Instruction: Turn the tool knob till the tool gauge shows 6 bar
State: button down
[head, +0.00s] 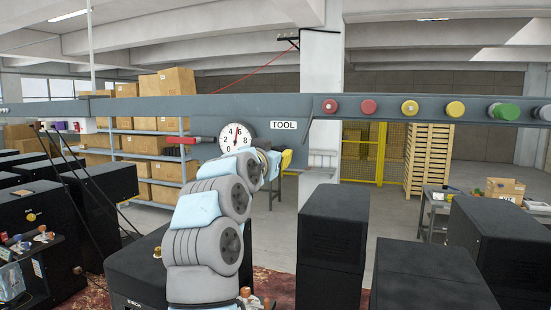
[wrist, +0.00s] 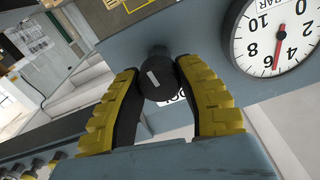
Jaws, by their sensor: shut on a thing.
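The tool gauge (head: 236,138) is a round white dial on the grey beam, left of the TOOL label (head: 284,125). It also shows in the wrist view (wrist: 275,35). Its red needle points between 4 and 6, close to the 6. The tool knob (wrist: 160,82) is black with a white mark on its face. My gripper (wrist: 157,76) has its yellow-padded fingers on either side of the knob and is shut on it.
Along the beam to the right are red knobs (head: 369,107), yellow knobs (head: 410,107) and a green one (head: 505,112). A red-handled part (head: 202,140) sticks out left of the gauge. Black machine housings (head: 333,245) stand below.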

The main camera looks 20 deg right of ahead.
jog(key=shift+s+r+m, duration=0.1)
jog(key=shift+r+m, duration=0.05)
jog(key=shift+m, duration=0.15)
jog(key=c, duration=0.6)
grip_release()
jog(key=shift+d, duration=0.1)
jog(key=shift+v, duration=6)
